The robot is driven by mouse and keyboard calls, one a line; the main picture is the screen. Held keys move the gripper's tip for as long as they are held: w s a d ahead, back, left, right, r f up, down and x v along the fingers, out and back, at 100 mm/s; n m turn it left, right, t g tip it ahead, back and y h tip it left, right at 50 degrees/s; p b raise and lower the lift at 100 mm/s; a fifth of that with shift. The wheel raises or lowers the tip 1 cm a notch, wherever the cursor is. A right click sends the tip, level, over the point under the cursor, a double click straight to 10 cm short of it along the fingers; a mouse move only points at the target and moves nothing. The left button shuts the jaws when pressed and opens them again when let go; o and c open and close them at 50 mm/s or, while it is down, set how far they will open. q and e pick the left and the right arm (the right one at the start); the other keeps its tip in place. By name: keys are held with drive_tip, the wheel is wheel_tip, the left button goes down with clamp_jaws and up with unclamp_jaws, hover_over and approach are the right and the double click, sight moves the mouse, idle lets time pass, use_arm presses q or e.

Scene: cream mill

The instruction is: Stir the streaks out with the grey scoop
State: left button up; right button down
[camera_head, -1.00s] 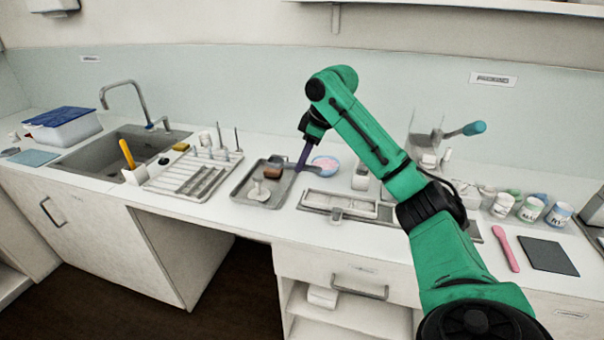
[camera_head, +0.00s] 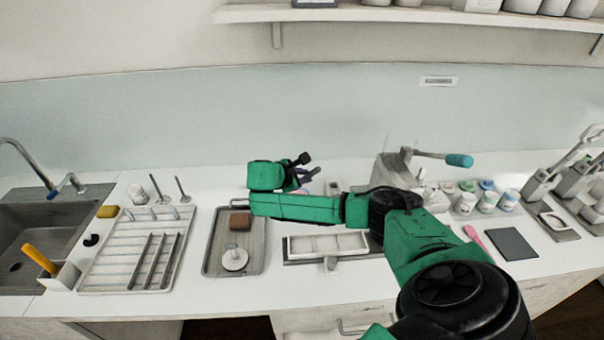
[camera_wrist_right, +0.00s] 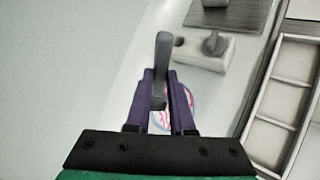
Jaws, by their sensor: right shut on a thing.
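My right gripper (camera_head: 302,172) is over the counter behind the tray, partly hidden by its own arm in the head view. In the right wrist view its two purple fingers (camera_wrist_right: 161,85) are shut on the grey scoop (camera_wrist_right: 162,52), whose grey bar stands up between them. The bowl with pink and white streaks (camera_wrist_right: 188,98) shows only in part in that view, behind and between the fingers. How deep the scoop sits in it cannot be told. My left gripper is not in view.
A grey tray (camera_head: 215,262) holds a brown block (camera_head: 240,221) and a white knobbed piece (camera_head: 235,259). A white mould (camera_head: 327,244) lies right of it. A lever press (camera_head: 395,168), several small tubs (camera_head: 487,201) and a pink spatula (camera_head: 474,236) are further right. A rack (camera_head: 110,285) stands left.

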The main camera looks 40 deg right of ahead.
wheel_tip(320, 180, down, 6)
drive_tip(key=b, duration=0.4)
drive_tip(key=shift+f, duration=0.1)
drive_tip(key=shift+f+b, duration=0.35)
drive_tip(key=shift+f, duration=0.05)
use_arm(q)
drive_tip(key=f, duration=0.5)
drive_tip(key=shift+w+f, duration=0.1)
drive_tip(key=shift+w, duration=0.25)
use_arm(e)
drive_tip(key=shift+w, duration=0.1)
